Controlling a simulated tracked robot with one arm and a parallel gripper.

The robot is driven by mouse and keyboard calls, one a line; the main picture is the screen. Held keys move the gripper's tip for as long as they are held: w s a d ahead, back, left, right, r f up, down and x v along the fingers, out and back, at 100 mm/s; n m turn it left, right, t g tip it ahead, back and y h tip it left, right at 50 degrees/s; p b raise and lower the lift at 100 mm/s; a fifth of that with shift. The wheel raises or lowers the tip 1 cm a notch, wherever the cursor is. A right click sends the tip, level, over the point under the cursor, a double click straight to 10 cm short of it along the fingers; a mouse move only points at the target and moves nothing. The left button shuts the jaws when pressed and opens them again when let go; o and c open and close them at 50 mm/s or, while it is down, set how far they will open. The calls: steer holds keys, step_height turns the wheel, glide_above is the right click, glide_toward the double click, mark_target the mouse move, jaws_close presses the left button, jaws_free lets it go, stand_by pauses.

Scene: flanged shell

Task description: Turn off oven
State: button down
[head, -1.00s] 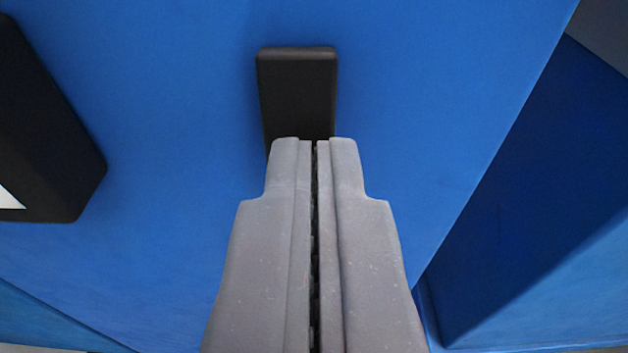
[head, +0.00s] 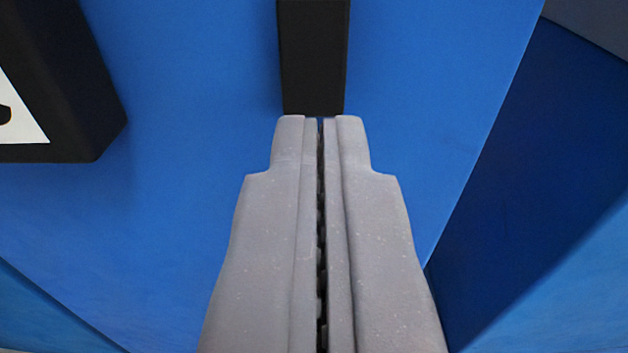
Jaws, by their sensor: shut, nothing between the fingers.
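A black upright bar (head: 313,55) stands on the blue panel (head: 190,200) at the top middle of the head view; its top runs out of the picture. It may be the oven's switch or handle, but I cannot tell which. My gripper (head: 320,118) is shut and empty. Its fingertips overlap the bar's lower end in the picture. I cannot tell whether they touch it, and they may hide part of it.
A black box (head: 85,100) with a white face sticks out at the upper left, cut by the picture edge. The blue panel ends in a slanting edge on the right, with a darker blue surface (head: 530,170) beyond. Bare blue panel lies either side of my gripper.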

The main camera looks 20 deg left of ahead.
steer(key=f+p+v, duration=0.2)
steer(key=v, duration=0.9)
steer(key=shift+s+d+f+p, duration=0.25)
steer(key=shift+s+p, duration=0.05)
steer(key=shift+p, duration=0.1)
steer(key=r+m, duration=0.1)
steer(key=m, duration=0.5)
steer(key=r+m+g, duration=0.1)
steer(key=r+m, duration=0.1)
steer(key=m, duration=0.4)
steer(key=r+m+p, duration=0.1)
steer(key=r+m, duration=0.1)
steer(key=m, duration=0.4)
steer(key=shift+s+r+h, duration=0.15)
steer(key=shift+s+h, duration=0.15)
steer(key=shift+w+a, duration=0.1)
steer(key=b+x, duration=0.1)
steer(key=x, duration=0.3)
steer(key=b+x, duration=0.1)
steer(key=x, duration=0.3)
steer(key=b+x, duration=0.2)
steer(key=x, duration=0.2)
steer(key=shift+w+a+f, duration=0.15)
steer(key=shift+w+f, duration=0.15)
steer(key=shift+f, duration=0.05)
steer(key=shift+w+a, duration=0.15)
steer(key=shift+w, duration=0.35)
